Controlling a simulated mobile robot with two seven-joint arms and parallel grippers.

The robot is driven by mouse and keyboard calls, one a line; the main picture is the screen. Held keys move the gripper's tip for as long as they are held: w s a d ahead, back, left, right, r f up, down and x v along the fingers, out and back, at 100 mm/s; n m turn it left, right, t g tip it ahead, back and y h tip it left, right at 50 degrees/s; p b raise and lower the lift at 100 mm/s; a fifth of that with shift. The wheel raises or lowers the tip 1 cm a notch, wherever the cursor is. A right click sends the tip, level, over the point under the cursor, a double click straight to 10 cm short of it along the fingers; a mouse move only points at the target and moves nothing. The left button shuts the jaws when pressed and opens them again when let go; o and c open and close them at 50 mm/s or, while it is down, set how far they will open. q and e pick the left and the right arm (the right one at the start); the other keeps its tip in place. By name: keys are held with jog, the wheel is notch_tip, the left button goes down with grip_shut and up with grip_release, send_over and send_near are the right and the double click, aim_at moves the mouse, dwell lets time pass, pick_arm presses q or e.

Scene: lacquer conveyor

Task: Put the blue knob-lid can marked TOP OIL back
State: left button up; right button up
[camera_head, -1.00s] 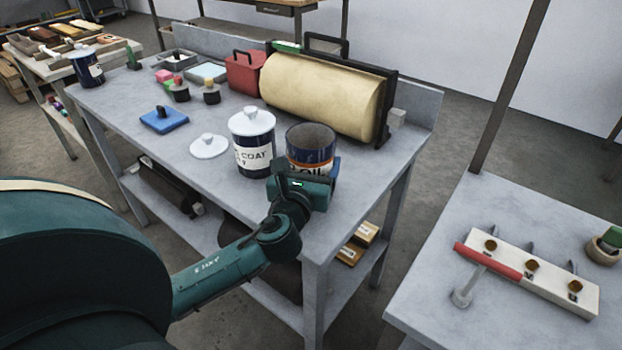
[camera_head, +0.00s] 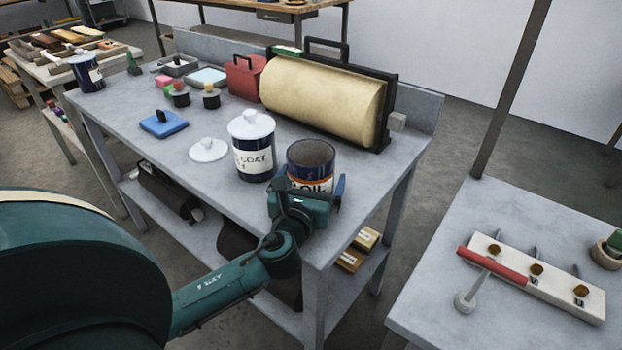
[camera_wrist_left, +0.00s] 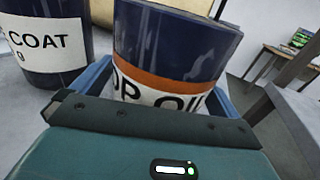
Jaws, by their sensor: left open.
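The blue can marked TOP OIL (camera_head: 311,165) stands upright and without a lid near the right front corner of the table. It also shows in the left wrist view (camera_wrist_left: 175,45), with an orange stripe and a white label. A white knob lid (camera_head: 208,149) lies flat on the table to the left. My left gripper (camera_head: 310,190) is open, its blue fingers low on either side of the TOP OIL can. I cannot tell whether they touch it. My right gripper is not in view.
A blue can marked COAT with a white knob lid (camera_head: 252,145) stands close on the left of the open can. A yellow roll (camera_head: 322,98) lies behind. Another dark blue can (camera_head: 86,74) stands at the table's far left corner. Bare tabletop lies in front of the lid.

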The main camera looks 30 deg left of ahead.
pick_arm(q)
jog(key=v, duration=1.2)
jog(key=shift+r, duration=0.2)
